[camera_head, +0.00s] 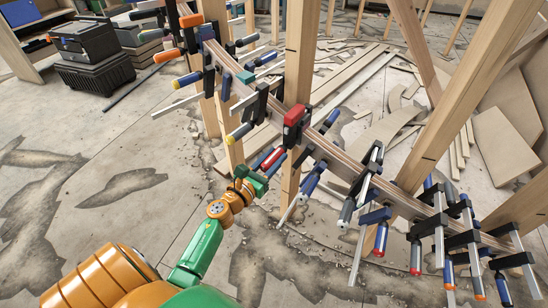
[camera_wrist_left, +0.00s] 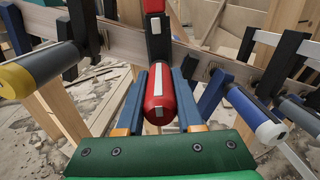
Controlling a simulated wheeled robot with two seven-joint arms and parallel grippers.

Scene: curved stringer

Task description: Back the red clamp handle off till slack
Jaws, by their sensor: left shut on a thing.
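The red clamp handle (camera_wrist_left: 160,98), a red cylinder with white strips, points toward me in the middle of the left wrist view. In the head view the handle (camera_head: 273,158) sits below the red-topped clamp (camera_head: 294,116) on the curved wooden stringer (camera_head: 335,157). My left gripper (camera_head: 265,168) reaches it from below left. In the left wrist view its blue fingers (camera_wrist_left: 158,90) lie on both sides of the handle, shut on it. The handle's far end meets the dark clamp body. My right gripper is not in view.
Several other clamps line the stringer on both sides, including a yellow-ended handle (camera_wrist_left: 38,72) and a blue one (camera_wrist_left: 252,115) close beside my fingers. Wooden posts (camera_head: 299,60) stand behind. Black cases (camera_head: 92,57) and cracked open floor lie to the left.

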